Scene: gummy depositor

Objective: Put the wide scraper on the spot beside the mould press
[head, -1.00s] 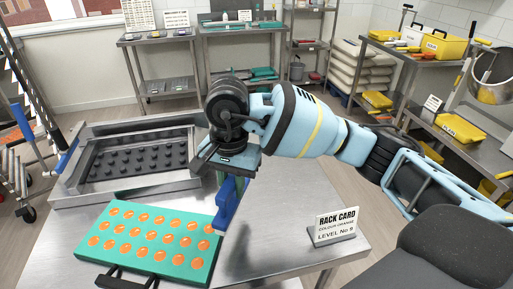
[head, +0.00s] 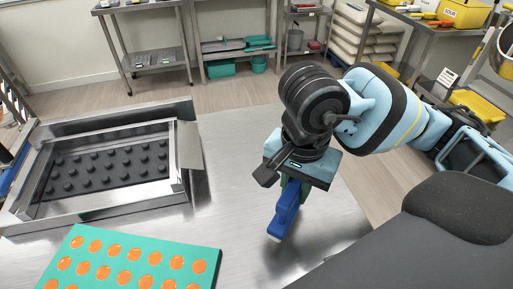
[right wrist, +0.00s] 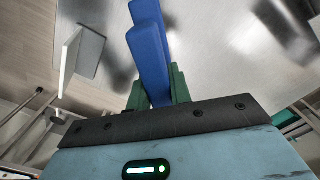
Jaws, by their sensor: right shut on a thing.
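My right gripper (head: 291,185) is shut on a blue tool, which I take to be the wide scraper (head: 285,212). The scraper hangs below the fingers over the right part of the steel table; I cannot tell whether it touches the top. The right wrist view shows its blue body (right wrist: 149,50) between the green fingers (right wrist: 155,92). The mould press appears to be the steel frame (head: 185,150) around a dark studded plate (head: 105,172), at the left of the table. I cannot make out a marked spot. My left gripper is out of view.
A green tray with orange discs (head: 215,262) lies at the table's front left. Bare steel table (head: 235,160) lies between the press and my right gripper. Shelves (head: 235,50) line the back.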

